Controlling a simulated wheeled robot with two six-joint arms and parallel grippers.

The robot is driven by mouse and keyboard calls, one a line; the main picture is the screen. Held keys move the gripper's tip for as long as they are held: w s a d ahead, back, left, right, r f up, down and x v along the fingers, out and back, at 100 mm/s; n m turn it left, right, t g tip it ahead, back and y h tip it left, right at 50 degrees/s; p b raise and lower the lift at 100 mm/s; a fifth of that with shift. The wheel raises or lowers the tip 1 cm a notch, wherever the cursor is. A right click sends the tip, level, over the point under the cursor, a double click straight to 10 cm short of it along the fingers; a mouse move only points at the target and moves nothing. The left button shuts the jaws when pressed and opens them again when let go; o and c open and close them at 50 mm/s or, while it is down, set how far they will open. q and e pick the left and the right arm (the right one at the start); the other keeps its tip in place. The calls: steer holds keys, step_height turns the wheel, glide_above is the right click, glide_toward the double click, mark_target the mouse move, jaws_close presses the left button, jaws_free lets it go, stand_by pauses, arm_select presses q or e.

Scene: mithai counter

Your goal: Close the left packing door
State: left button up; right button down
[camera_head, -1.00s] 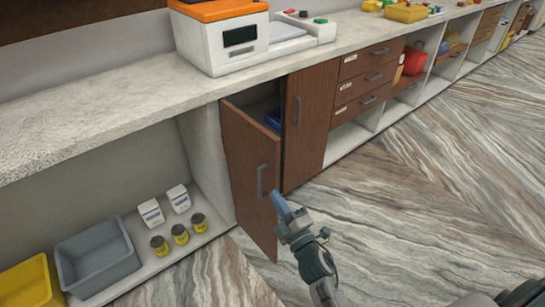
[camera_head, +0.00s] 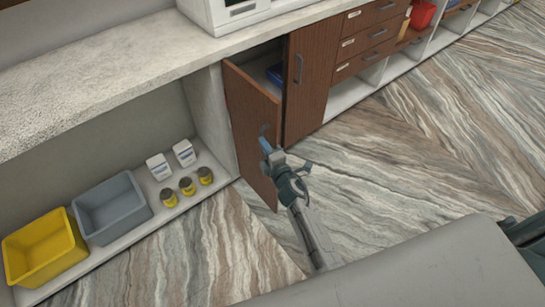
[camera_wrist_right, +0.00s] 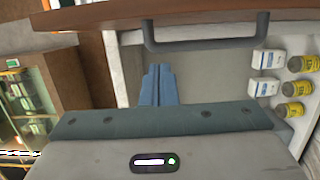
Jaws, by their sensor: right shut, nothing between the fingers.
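The left packing door (camera_head: 248,115) is a brown panel that stands ajar, swung out from the cabinet below the counter. Its grey bar handle (camera_head: 263,131) is on the outer face; in the right wrist view the handle (camera_wrist_right: 205,43) runs under the door's brown edge (camera_wrist_right: 205,12). My right gripper (camera_head: 265,144) is at the door's outer face, close by the handle. Its blue fingers (camera_wrist_right: 158,85) are shut together with nothing between them, and the handle is not between them. Whether they touch the door I cannot tell. My left gripper is out of view.
The neighbouring brown door (camera_head: 304,85) is shut, with drawers (camera_head: 368,38) beside it. Left of the open door, a low shelf holds a grey bin (camera_head: 112,207), a yellow bin (camera_head: 43,246), white boxes (camera_head: 159,167) and several yellow-labelled jars (camera_head: 187,186). The marbled floor (camera_head: 420,150) is open.

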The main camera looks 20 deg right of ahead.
mark_target(275, 138)
steer(key=shift+w+d, duration=0.3)
steer(key=shift+d, duration=0.3)
steer(key=shift+w+d, duration=0.3)
steer(key=shift+d, duration=0.35)
steer(key=shift+w+d, duration=0.3)
steer(key=shift+d, duration=0.3)
steer(key=shift+d, duration=0.15)
